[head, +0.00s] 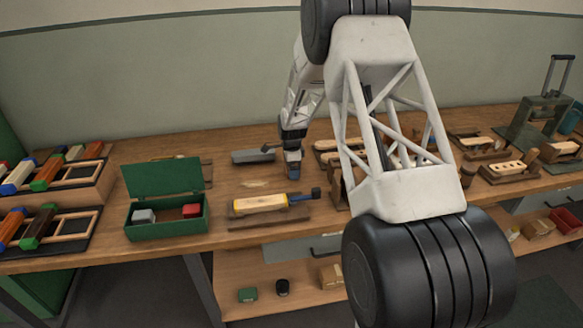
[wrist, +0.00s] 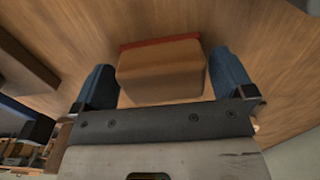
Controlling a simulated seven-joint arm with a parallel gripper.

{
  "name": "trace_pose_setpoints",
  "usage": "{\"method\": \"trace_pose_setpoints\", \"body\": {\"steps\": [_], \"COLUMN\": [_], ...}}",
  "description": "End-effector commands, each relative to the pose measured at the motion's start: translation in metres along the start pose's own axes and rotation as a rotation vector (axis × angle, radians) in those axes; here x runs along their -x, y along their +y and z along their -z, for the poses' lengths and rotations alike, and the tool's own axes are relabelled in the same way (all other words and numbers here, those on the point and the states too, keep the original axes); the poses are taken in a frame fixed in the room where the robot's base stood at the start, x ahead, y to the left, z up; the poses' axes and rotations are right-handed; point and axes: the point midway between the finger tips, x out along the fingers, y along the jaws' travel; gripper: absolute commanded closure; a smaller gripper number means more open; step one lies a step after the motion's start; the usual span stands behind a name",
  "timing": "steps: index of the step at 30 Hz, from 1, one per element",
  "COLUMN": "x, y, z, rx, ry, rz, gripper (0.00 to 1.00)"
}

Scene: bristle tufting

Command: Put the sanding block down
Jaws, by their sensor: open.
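The sanding block (wrist: 160,72) shows in the wrist view as a brown wooden block with a red edge on its far side. It appears to rest on the wooden bench top. My gripper (wrist: 161,80) is open, with one blue finger on each side of the block and a visible gap at both sides. In the head view my gripper (head: 293,171) points down at the bench, behind the yellow-handled piece. I cannot make out the block there; the fingers seem to hide it.
A yellow wooden piece (head: 259,203) with a blue clamp lies in front of my gripper. A grey tool (head: 253,156) lies to its left. An open green box (head: 167,231) holds grey and red blocks. Wooden fixtures (head: 510,168) stand right; racks of brushes (head: 45,228) stand left.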

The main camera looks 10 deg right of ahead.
Motion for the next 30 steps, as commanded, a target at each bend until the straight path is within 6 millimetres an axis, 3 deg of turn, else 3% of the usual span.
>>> {"method": "trace_pose_setpoints", "body": {"steps": [8,21,30], "x": [0.022,0.089,0.118], "y": [0.0,0.0,0.0], "z": [0.0,0.0,0.0], "rx": [0.0,0.0,0.0], "ry": [0.0,0.0,0.0], "rz": [0.001,0.002,0.0], "gripper": [0.0,0.0,0.0]}}
